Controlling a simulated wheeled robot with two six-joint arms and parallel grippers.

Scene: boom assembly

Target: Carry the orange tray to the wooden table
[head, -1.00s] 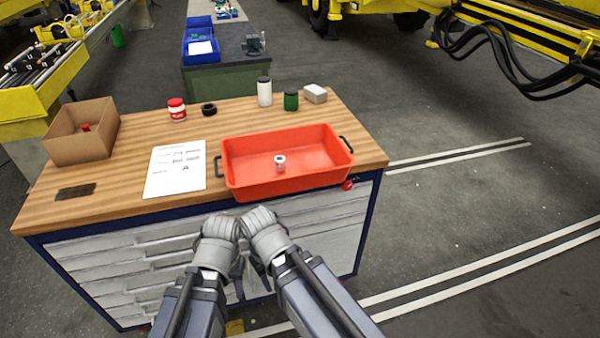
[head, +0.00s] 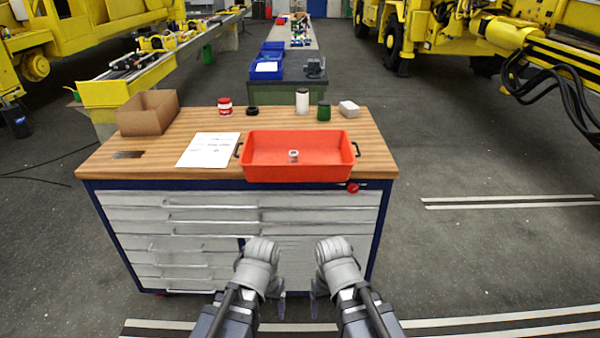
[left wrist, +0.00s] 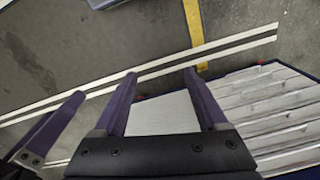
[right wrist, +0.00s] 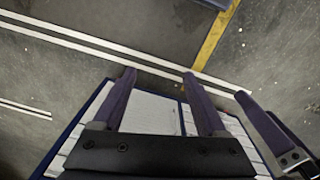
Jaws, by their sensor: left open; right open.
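The orange tray (head: 262,172) rests at the front right of the wooden top of a drawer cabinet (head: 140,170). My left gripper (head: 281,305) and right gripper (head: 315,305) are low in front of the cabinet, side by side and apart, away from the tray. In the left wrist view my left gripper (left wrist: 162,73) is open and empty. In the right wrist view my right gripper (right wrist: 159,74) is open and empty. The tray shows in neither wrist view.
The wooden top also bears a cardboard box (head: 146,118), a paper sheet (head: 208,150), a red-and-white jar (head: 225,107), a white bottle (head: 302,101) and a green jar (head: 324,112). Another bench (head: 290,88) with blue bins stands behind. Floor (head: 480,260) at the right is clear.

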